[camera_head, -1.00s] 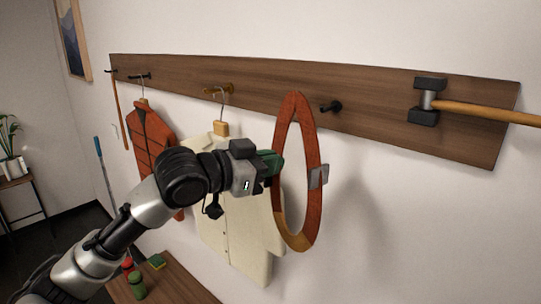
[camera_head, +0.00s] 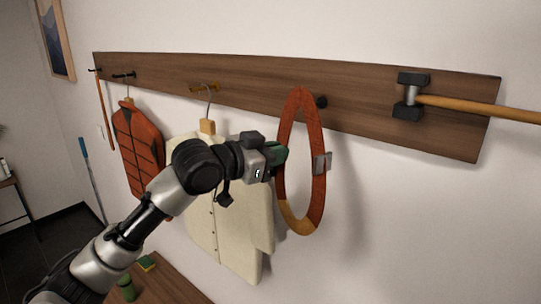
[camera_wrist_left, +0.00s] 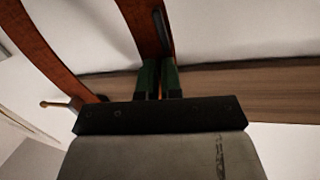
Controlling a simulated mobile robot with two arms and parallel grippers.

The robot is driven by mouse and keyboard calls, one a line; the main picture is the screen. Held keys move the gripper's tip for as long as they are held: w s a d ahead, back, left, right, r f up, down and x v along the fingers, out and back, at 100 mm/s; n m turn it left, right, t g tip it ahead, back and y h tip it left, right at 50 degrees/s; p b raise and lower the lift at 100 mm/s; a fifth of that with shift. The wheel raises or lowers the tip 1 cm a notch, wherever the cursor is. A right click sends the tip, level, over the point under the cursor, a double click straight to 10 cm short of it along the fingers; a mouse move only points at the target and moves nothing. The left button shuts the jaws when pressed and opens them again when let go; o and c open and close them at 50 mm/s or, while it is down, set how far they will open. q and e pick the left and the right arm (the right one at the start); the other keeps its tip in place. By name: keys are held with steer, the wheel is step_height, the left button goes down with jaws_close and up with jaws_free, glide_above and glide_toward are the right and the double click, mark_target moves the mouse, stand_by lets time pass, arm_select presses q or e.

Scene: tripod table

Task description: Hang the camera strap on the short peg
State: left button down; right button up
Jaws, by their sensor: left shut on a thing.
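The camera strap (camera_head: 322,195) is a red-orange loop with a tan lower part and a grey buckle on its right side. My left gripper (camera_head: 281,156) is shut on the loop's left band, and the strap hangs upright in front of the wall. In the left wrist view the green fingertips (camera_wrist_left: 158,78) meet the red strap band (camera_wrist_left: 143,25). The short black peg (camera_head: 321,102) shows on the wooden rail just beyond the loop's upper right edge, partly hidden. I cannot tell whether the loop is around it. My right gripper is not in view.
The wooden rail (camera_head: 365,105) carries a brass peg (camera_head: 205,88) with a cream shirt (camera_head: 235,225) on a hanger. A red quilted garment (camera_head: 135,140) hangs further left. A black bracket (camera_head: 411,96) holds a wooden rod (camera_head: 480,108) at right. A bench (camera_head: 170,285) stands below.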

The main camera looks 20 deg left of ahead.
arm_select(q)
steer(key=shift+w+d+f+p, duration=0.15)
steer(key=shift+w+d, duration=0.1)
steer(key=shift+w, duration=0.5)
steer(key=shift+w+d+f+p, duration=0.2)
steer(key=shift+w+d, duration=0.1)
steer(key=shift+w, duration=0.45)
steer(key=shift+w+d+f+p, duration=0.15)
steer(key=shift+w+d, duration=0.1)
steer(key=shift+w, duration=0.5)
steer(key=shift+f, duration=0.1)
steer(key=shift+f, duration=0.1)
